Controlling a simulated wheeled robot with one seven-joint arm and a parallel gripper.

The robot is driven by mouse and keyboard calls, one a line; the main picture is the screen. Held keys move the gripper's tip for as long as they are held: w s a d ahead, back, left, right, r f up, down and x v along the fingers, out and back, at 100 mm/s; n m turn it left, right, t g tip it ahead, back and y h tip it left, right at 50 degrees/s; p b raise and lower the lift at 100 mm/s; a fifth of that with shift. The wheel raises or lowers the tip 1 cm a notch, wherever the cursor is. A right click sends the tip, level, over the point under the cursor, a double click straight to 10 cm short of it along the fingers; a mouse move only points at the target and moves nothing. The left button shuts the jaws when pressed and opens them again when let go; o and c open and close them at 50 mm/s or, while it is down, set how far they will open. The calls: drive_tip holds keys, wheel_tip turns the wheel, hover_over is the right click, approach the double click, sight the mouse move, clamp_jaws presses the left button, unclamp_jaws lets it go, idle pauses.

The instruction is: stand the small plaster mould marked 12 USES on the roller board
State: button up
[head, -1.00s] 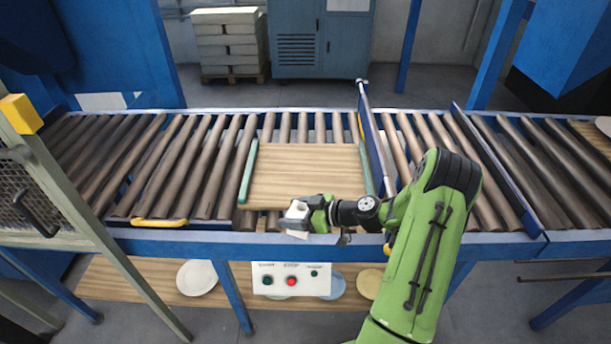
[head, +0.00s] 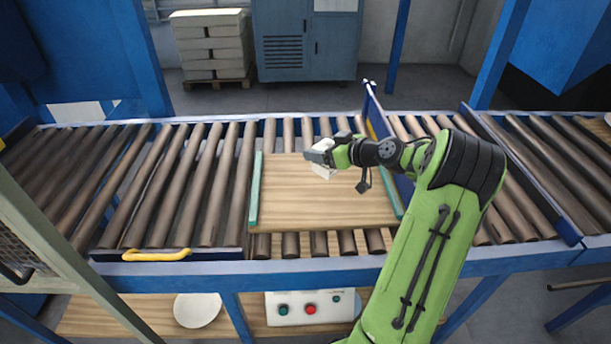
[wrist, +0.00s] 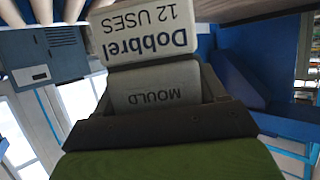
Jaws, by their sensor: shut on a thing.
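The small plaster mould (wrist: 150,34) fills the upper middle of the wrist view, white, its face reading "Dobbrel 12 USES" upside down, with "MOULD" on a nearer face. My gripper (head: 318,157) is shut on it; the fingertips are mostly hidden in the wrist view. In the head view the mould (head: 323,171) is a small white block at the end of my gripper. I cannot tell whether the mould touches the board.
Green strips edge the board left (head: 255,190) and right. A blue upright bar (head: 374,110) stands just right of the board. Rollers (head: 185,180) run left and right. A yellow handle (head: 157,255) and a control box (head: 310,306) are at the front. The board's left and middle are bare.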

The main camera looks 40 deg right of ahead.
wheel_tip(320, 180, down, 10)
drive_tip(key=b, duration=0.2)
drive_tip(key=shift+w+b, duration=0.1)
drive_tip(key=shift+b, duration=0.2)
drive_tip(key=shift+f, duration=0.1)
drive_tip(key=o, duration=1.4)
